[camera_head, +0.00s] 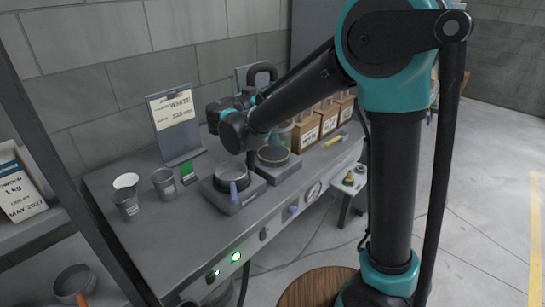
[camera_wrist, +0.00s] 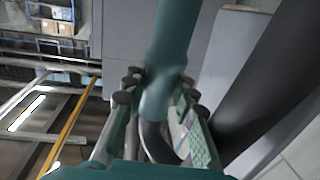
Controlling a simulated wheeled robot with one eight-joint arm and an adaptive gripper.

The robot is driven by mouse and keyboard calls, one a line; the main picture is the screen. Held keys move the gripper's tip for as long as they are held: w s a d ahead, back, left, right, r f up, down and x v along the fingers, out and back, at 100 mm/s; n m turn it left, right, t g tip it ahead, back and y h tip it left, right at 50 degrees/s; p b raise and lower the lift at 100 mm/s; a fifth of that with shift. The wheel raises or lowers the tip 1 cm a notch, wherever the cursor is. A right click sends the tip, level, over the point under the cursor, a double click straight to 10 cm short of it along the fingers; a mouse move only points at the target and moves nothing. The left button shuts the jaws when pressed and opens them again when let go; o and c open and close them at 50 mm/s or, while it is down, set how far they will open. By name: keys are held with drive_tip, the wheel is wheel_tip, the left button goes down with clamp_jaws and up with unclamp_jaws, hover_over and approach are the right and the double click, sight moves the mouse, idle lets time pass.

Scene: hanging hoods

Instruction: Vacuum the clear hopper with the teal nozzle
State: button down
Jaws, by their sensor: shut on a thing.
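My gripper (camera_wrist: 160,98) is shut on the teal nozzle (camera_wrist: 170,40), a smooth tube running up between the fingers in the wrist view. A dark hose (camera_wrist: 155,143) curves below the nozzle between the fingers. In the head view my gripper is over the back of the bench, largely hidden by my own arm, and I cannot make out the nozzle there. A clear, greenish see-through vessel (camera_head: 304,136), apparently the hopper, stands on the bench right of my wrist, partly hidden by my forearm. I cannot see inside it.
On the grey bench (camera_head: 120,190) stand two devices with round tops (camera_head: 232,180) (camera_head: 273,155), grey cups (camera_head: 164,182), a sign (camera_head: 176,112) and labelled brown boxes (camera_head: 307,131). A small stool (camera_head: 348,185) stands at right.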

drive_tip(key=shift+f, duration=2.15)
idle(2.0)
drive_tip(key=shift+r, duration=0.1)
idle(0.7)
drive_tip(key=shift+r, duration=8.9)
